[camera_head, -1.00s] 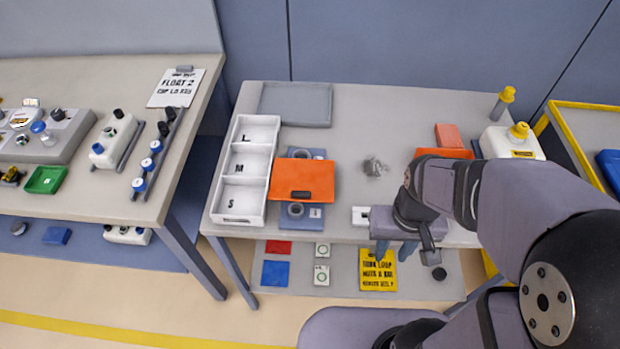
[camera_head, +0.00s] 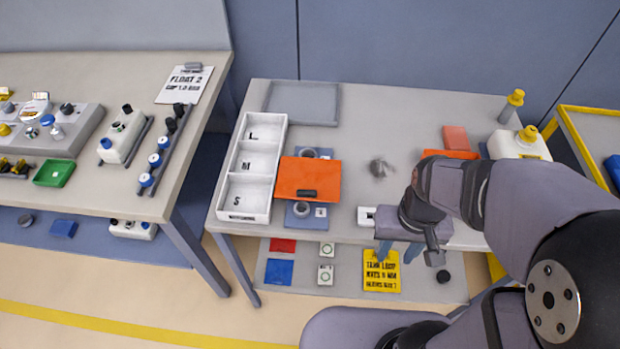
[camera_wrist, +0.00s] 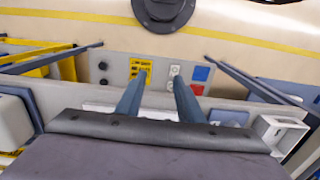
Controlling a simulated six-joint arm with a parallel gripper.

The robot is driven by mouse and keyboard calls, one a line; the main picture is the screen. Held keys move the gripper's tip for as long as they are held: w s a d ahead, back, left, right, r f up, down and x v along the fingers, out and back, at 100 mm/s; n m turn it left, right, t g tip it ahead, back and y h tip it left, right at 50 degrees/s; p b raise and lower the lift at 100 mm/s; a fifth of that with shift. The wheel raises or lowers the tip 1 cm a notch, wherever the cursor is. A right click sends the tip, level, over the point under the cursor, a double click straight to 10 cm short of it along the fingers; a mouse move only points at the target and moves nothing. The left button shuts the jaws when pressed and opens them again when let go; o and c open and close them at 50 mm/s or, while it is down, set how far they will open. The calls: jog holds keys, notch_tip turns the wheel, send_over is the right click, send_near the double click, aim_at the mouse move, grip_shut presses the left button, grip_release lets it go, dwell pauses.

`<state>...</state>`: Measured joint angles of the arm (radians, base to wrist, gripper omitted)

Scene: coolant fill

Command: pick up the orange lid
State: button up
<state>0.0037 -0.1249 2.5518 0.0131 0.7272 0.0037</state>
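The orange lid (camera_head: 325,180) is a flat square with a small black handle near its front edge. It lies over a blue-grey piece with round grey fittings, just right of the white tray. My gripper (camera_head: 398,252) is at the table's front edge, right of the lid and nearer to me, pointing down and apart from it. In the wrist view, the two blue fingers of my gripper (camera_wrist: 159,78) stand apart with nothing between them. The lid does not show in the wrist view.
The white tray (camera_head: 224,192) has L, M and S compartments. A small white block (camera_head: 365,216) lies beside my gripper. A blurred grey object (camera_head: 381,168) is right of the lid. A yellow sign (camera_head: 381,271) lies on the lower shelf. A white, yellow-capped container (camera_head: 517,145) stands far right.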

aim_at(308, 191)
jog(key=w+a+m+g+y, duration=0.1)
jog(key=w+a+m+y, duration=0.1)
jog(key=a+m+y, duration=0.1)
jog(key=w+a+f+m+g+y, duration=0.1)
jog(key=w+a+m+y, duration=0.2)
jog(key=a+m, duration=0.1)
jog(key=w+a+f+m+y+b, duration=0.1)
jog(key=w+a+m+y, duration=0.2)
jog(key=m+y, duration=0.1)
jog(key=shift+w+a+m+g, duration=0.1)
jog(key=shift+a+m+g, duration=0.25)
jog(key=shift+m, duration=0.55)
jog(key=w+m+t+y, duration=0.1)
jog(key=w, duration=0.1)
jog(key=w+m+t+y, duration=0.1)
jog(key=w+m+y, duration=0.1)
jog(key=w, duration=0.1)
jog(key=w+m+t+y, duration=0.1)
jog(key=w+m, duration=0.1)
jog(key=shift+w+a+r, duration=0.1)
jog(key=shift+w+r, duration=0.15)
jog(key=shift+w, duration=0.1)
jog(key=shift+p+x, duration=0.45)
jog(key=shift+x, duration=0.95)
jog(key=shift+p+x, duration=1)
jog(key=shift+x, duration=1.3)
jog(key=shift+w+r, duration=0.1)
jog(key=shift+r, duration=0.1)
grip_shut()
